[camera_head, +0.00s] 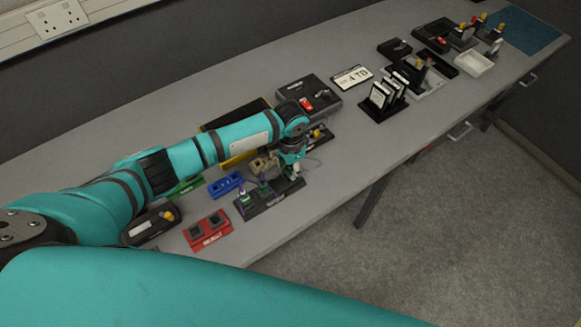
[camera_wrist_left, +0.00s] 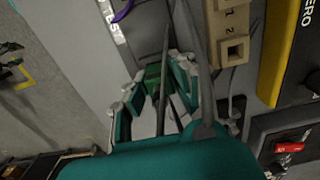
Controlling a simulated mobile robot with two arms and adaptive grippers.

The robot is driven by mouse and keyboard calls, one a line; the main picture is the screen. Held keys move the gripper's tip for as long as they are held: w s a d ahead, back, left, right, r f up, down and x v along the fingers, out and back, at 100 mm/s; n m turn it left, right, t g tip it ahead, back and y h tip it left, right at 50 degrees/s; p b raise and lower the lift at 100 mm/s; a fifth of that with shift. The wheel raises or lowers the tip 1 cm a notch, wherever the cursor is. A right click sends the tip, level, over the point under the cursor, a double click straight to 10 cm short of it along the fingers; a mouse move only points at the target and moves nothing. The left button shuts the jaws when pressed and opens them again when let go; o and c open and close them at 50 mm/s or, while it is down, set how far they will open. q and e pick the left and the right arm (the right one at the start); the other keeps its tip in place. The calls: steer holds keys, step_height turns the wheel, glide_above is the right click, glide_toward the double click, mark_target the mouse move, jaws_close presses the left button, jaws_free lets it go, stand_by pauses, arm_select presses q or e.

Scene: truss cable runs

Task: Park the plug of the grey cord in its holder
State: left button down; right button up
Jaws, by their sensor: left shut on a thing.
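My left gripper (camera_head: 293,164) is shut, pointing down over the right end of a dark holder rack (camera_head: 270,202). A small pale grey plug (camera_head: 296,171) shows at its fingertips, low over the rack; whether it is seated is hard to tell. The grip itself is mostly hidden. My right gripper is out of view.
A tan block with numbered sockets (camera_wrist_left: 234,50) and a yellow-edged device (camera_wrist_left: 276,55) lie close to the gripper. A red block (camera_head: 208,231) and a blue block (camera_head: 226,184) lie left of the rack. The bench front edge is close to the rack.

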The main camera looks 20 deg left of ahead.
arm_select(q)
steer(key=shift+p, duration=0.4)
stand_by(0.3)
steer(key=c, duration=1)
jaws_free()
steer(key=shift+c, duration=0.2)
steer(key=shift+r, duration=0.1)
steer(key=shift+r+p, duration=2.4)
steer(key=shift+p, duration=0.25)
step_height(320, 180, up, 4)
steer(key=p, duration=0.4)
steer(key=shift+r, duration=0.1)
